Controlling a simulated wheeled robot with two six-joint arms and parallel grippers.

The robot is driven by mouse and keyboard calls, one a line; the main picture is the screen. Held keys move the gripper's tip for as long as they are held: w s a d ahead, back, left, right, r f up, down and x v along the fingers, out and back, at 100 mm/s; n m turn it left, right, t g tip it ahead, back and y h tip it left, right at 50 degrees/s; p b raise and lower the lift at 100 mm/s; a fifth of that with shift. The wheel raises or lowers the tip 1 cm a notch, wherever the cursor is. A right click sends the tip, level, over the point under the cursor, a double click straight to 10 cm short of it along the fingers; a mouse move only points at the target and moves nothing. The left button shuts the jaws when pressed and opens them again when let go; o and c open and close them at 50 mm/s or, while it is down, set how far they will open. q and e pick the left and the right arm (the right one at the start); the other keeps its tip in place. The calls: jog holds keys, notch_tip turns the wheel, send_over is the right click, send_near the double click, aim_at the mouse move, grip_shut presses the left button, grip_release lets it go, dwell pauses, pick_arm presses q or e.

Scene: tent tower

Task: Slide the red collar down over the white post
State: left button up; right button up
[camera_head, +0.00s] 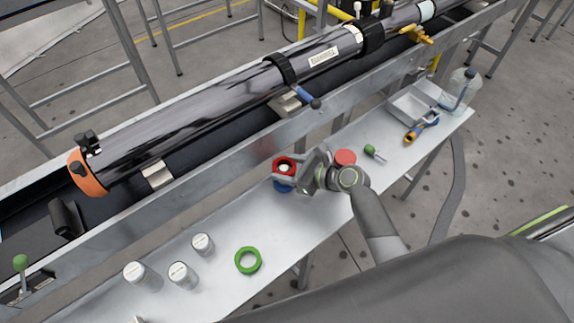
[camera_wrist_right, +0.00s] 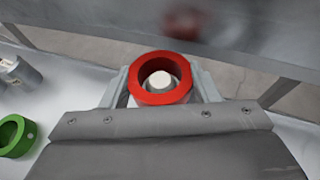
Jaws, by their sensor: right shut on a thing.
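The red collar (camera_head: 276,163) is in my right gripper (camera_head: 287,177), above the blue base (camera_head: 283,188) on the bench. In the right wrist view the red collar (camera_wrist_right: 148,98) is clamped between the two grey fingers (camera_wrist_right: 160,88). The round white top of the post (camera_wrist_right: 160,79) shows inside the collar's hole, slightly low and right of its middle. I cannot tell how far the collar sits down over the post. The gripper hides much of the post in the head view. My left gripper is not in view.
On the bench, a green ring (camera_head: 248,260) and several white-topped cylinders (camera_head: 181,275) lie to the left. A red disc (camera_head: 345,157), a green-handled item (camera_head: 374,151), a grey tray (camera_head: 409,107) and a clear bottle (camera_head: 462,90) are to the right. A metal trough wall (camera_head: 230,155) runs behind.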

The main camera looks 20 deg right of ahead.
jog(key=shift+f, duration=0.35)
dwell(0.3)
jog(key=shift+f+b, duration=0.7)
jog(key=shift+f, duration=0.45)
jog(key=shift+f, duration=0.1)
jog(key=o, duration=1.1)
notch_tip(320, 180, up, 10)
jog(key=shift+p, duration=1.15)
